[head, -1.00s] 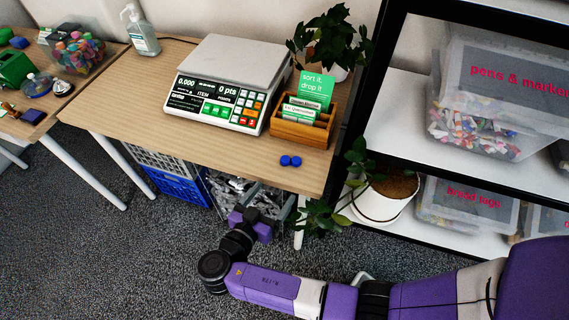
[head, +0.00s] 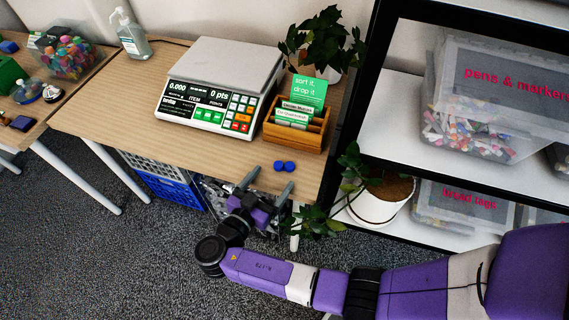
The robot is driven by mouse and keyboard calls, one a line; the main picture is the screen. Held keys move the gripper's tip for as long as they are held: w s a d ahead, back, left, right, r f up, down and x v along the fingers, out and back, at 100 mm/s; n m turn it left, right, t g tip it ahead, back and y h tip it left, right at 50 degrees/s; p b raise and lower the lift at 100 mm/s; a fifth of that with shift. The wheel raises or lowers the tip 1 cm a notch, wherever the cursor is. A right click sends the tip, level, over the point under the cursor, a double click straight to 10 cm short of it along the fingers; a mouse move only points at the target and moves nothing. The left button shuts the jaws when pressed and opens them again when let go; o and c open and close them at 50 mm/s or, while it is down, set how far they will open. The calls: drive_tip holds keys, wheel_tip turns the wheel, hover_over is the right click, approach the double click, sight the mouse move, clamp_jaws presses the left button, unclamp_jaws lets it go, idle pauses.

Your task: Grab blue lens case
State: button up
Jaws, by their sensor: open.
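The blue lens case (head: 285,166), a small double-lobed blue piece, lies on the wooden table (head: 120,110) near its front right edge, in front of the wooden card holder. My gripper (head: 267,182) is at the table's front edge, just short of the case. Its two grey fingers are spread wide, one to the left of the case and one to its lower right. The gripper is open and empty. Whether the fingers are above or level with the tabletop is hard to tell.
Behind the case stand a wooden card holder (head: 297,135) and a white scale (head: 225,68). A potted plant (head: 375,199) is right of the table, by a black shelf with bins. Crates (head: 172,190) sit under the table. The tabletop left of the case is clear.

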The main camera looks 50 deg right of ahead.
sight(283, 167)
drive_tip(key=d+p, duration=0.1)
drive_tip(key=d, duration=0.3)
drive_tip(key=shift+w+d+r+p, duration=0.15)
drive_tip(key=shift+d+p, duration=0.15)
drive_tip(key=shift+p, duration=0.1)
drive_tip(key=shift+d, duration=0.3)
drive_tip(key=shift+w+f, duration=0.1)
drive_tip(key=shift+f, duration=0.1)
drive_tip(key=c, duration=1.4)
drive_tip(key=shift+c, duration=0.2)
